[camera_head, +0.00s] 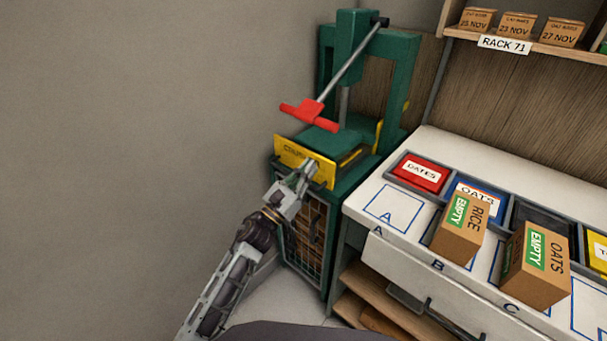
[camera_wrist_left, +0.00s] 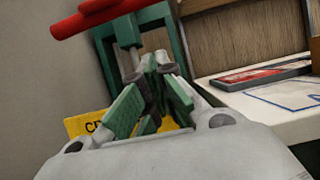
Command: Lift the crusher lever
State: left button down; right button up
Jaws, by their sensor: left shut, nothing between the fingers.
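The crusher (camera_head: 391,80) is a green frame machine in the corner with a yellow front panel (camera_head: 290,158). Its lever is a grey rod with a red T-shaped handle (camera_head: 310,115), hanging down in front of the frame. The red handle also shows at the top left of the left wrist view (camera_wrist_left: 100,17). My left gripper (camera_head: 309,168) is at the yellow panel, below the red handle and apart from it. Its fingers (camera_wrist_left: 157,68) are shut and empty, and they hide part of the panel. My right gripper is not in view.
A white counter (camera_head: 358,207) stands to the right, with a red DATES bin (camera_head: 419,172), a RICE box (camera_head: 460,228) and an OATS box (camera_head: 536,264). A shelf (camera_head: 540,46) hangs above. A plain wall (camera_head: 120,120) is at left.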

pick_arm(q)
jog(key=w+d+r+p, duration=0.2)
jog(key=w+d+r, duration=0.1)
jog(key=r, duration=0.3)
jog(key=shift+w+r+p, duration=0.35)
jog(key=shift+w+r, duration=0.05)
jog(key=shift+w, duration=0.2)
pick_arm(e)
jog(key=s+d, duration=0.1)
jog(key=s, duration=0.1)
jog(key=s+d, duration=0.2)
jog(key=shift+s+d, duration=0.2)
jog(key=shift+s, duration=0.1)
pick_arm(q)
jog(key=shift+r, duration=0.15)
